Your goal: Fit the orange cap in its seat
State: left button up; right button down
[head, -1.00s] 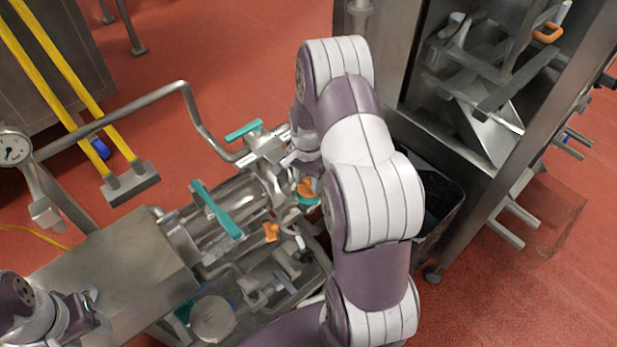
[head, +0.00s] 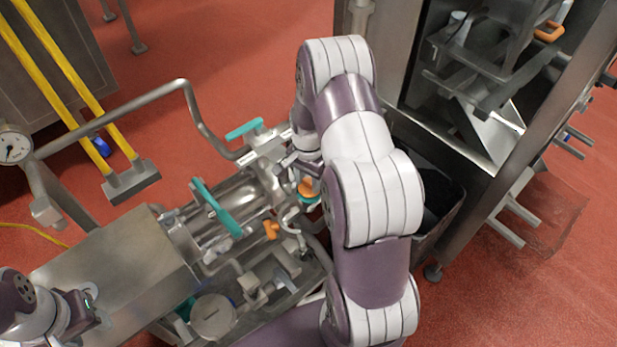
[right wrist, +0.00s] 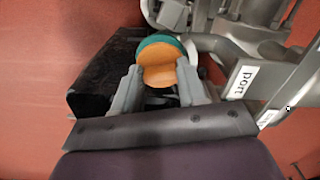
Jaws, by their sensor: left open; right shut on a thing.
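The orange cap (right wrist: 160,66) with a teal rim sits between the fingers of my right gripper (right wrist: 157,86) in the right wrist view. The gripper is shut on it. In the head view the cap (head: 307,187) shows partly beside my right arm, near the machine's pipework. A pipe fitting with a pale ring stands close to the cap's right in the right wrist view. I cannot tell whether they touch or whether this is the seat. My left gripper (head: 88,308) is open at the lower left of the head view, partly cut off and away from the cap.
Teal-handled valves (head: 217,208) and a small orange part (head: 271,230) are left of my right arm. A dark bin (head: 440,205) and a steel frame (head: 480,110) stand to the right. Red floor is open behind.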

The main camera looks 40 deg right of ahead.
jog(key=shift+f, duration=0.5)
jog(key=shift+f+b, duration=0.3)
jog(key=shift+b, duration=0.05)
jog(key=c, duration=0.5)
grip_release()
jog(key=shift+c, duration=0.2)
jog(key=shift+s+d+r, duration=0.1)
